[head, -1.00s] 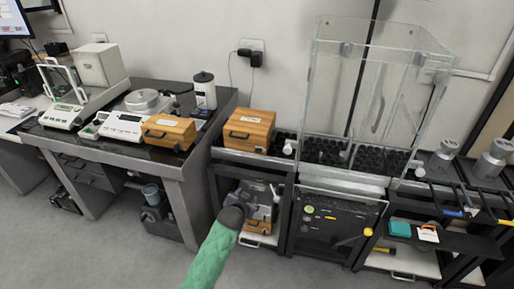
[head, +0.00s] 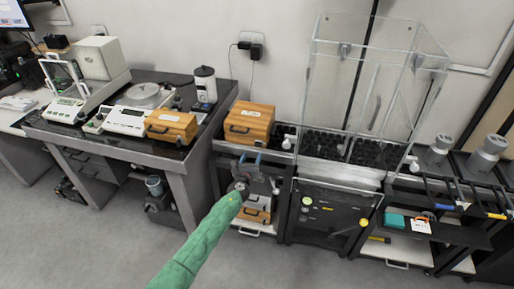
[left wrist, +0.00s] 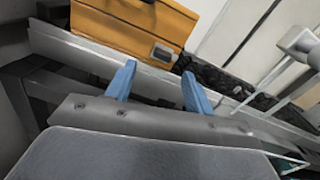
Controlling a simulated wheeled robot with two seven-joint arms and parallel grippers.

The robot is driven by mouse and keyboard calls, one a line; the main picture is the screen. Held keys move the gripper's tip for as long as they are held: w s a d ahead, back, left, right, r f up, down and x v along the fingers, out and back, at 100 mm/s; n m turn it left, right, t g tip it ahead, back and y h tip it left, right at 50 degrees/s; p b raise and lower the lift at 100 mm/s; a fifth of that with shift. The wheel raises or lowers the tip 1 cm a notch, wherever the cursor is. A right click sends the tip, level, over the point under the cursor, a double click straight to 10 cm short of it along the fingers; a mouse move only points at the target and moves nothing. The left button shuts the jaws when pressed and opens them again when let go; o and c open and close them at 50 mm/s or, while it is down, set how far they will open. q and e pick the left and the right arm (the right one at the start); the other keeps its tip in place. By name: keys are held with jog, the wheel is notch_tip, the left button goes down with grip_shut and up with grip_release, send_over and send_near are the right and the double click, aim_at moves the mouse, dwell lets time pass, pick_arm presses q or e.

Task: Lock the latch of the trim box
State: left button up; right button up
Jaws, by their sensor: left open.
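A wooden box (head: 251,119) with a white label and a dark front handle sits on the cabinet right of the table. A similar wooden box (head: 171,127) sits on the table to its left. I cannot tell from markings which is the trim box. My left gripper (head: 249,160) is open and empty, just below and in front of the cabinet box. In the left wrist view the two blue fingers (left wrist: 159,82) point toward an orange wooden box (left wrist: 130,22) with a small metal latch (left wrist: 163,54), apart from it. My right gripper does not show.
The cabinet's edge (left wrist: 75,50) lies between my fingers and the box. A clear glass enclosure (head: 365,100) stands to the right of the box. Another wooden box (head: 256,215) is on the lower shelf. Balances (head: 125,120) fill the left table.

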aim_at(258, 145)
pick_arm(q)
jog(key=w+m, duration=0.1)
jog(key=w, duration=0.1)
jog(key=w+d+b, duration=0.1)
jog(key=w, duration=0.1)
jog(key=w+d+m, duration=0.1)
jog(key=w, duration=0.1)
jog(key=shift+f+m+h, duration=0.1)
jog(key=shift+m+h, duration=0.2)
jog(key=shift+w+d+b, duration=0.25)
jog(key=shift+w+b, duration=0.15)
jog(key=shift+w, duration=0.3)
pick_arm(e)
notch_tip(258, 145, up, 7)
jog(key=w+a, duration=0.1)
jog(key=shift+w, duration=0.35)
pick_arm(q)
jog(key=shift+c, duration=0.4)
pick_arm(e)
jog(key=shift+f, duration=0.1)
pick_arm(q)
jog(key=c, duration=0.9)
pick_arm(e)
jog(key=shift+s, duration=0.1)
